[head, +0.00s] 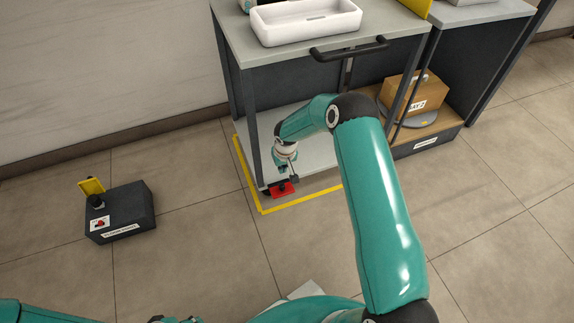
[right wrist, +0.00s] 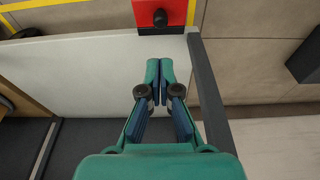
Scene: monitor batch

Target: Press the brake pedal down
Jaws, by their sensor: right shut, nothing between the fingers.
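The red brake pedal (head: 282,189) is low on the front of the cart (head: 250,100), near its left leg. In the right wrist view the red pedal (right wrist: 160,14) shows at the top edge with a dark round knob on it, partly cut off. My right gripper (head: 286,168) reaches down under the cart top, close to the pedal. In the right wrist view the right gripper (right wrist: 160,68) is shut and empty, its tips over the pale lower shelf and apart from the pedal in the picture. My left arm only partly shows at the bottom left; its fingers are unclear.
Yellow floor tape (head: 262,205) runs around the cart's base. A dark box (head: 120,212) with a yellow flap stands at left. A cardboard box (head: 413,92) sits at right under the neighbouring table. A white tray (head: 305,22) is on the cart top, with a black handle (head: 350,50) at its edge.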

